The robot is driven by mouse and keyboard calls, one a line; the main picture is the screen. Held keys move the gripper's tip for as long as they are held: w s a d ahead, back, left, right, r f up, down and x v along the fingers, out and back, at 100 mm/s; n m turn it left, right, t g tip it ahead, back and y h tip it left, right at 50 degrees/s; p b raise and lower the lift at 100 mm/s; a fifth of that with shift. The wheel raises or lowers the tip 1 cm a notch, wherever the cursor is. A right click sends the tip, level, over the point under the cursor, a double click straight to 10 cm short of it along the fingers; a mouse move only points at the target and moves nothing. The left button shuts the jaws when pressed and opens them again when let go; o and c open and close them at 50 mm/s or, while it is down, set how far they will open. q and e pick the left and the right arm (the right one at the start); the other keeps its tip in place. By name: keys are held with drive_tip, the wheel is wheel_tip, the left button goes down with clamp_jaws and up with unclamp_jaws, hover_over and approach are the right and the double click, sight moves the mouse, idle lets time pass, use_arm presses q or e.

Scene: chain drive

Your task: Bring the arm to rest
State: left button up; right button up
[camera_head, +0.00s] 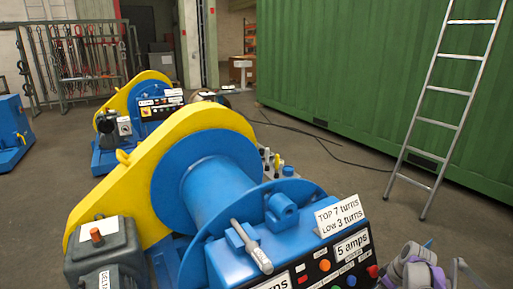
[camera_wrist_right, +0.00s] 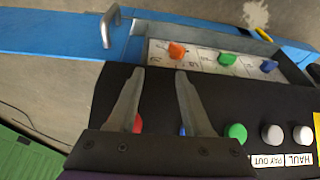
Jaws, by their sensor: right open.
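My right gripper (camera_wrist_right: 160,73) is open and empty in the right wrist view, its two grey fingers apart above a black control panel (camera_wrist_right: 225,95). A red button (camera_wrist_right: 137,123) and a blue button (camera_wrist_right: 182,131) are partly hidden by the fingers. In the head view my right arm, grey and purple, shows at the bottom right corner beside the panel. The winch with its yellow chain guard (camera_head: 155,140) and blue drum (camera_head: 215,195) fills the middle of the head view. My left gripper is not in view.
The right wrist view also shows a green button (camera_wrist_right: 236,132), white buttons, a tray (camera_wrist_right: 150,50) with coloured knobs and a metal handle (camera_wrist_right: 109,26). A ladder (camera_head: 440,120) leans on a green container (camera_head: 350,70). A second winch (camera_head: 150,95) stands behind.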

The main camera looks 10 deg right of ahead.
drive_tip(key=s+a+r+m+h, duration=0.1)
drive_tip(key=s+a+r, duration=0.2)
drive_tip(key=s+a, duration=0.45)
drive_tip(key=s+a+r+m, duration=0.1)
drive_tip(key=s+a+r, duration=0.3)
drive_tip(key=a, duration=0.6)
drive_tip(key=s+a+f+m+t, duration=0.1)
drive_tip(key=s+a+f+m, duration=0.1)
drive_tip(key=s+a, duration=0.5)
drive_tip(key=s+a+f+m, duration=0.1)
drive_tip(key=s+a+f, duration=0.15)
drive_tip(key=s, duration=0.75)
use_arm(q)
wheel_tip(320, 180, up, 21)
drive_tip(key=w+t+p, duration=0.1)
drive_tip(key=p, duration=1.7)
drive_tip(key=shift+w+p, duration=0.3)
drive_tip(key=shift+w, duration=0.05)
use_arm(e)
wheel_tip(320, 180, up, 22)
drive_tip(key=w+t, duration=0.1)
drive_tip(key=shift+h, duration=0.4)
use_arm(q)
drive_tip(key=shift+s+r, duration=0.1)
use_arm(e)
drive_tip(key=shift+f, duration=0.1)
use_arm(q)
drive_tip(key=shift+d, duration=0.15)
use_arm(e)
drive_tip(key=shift+d, duration=0.1)
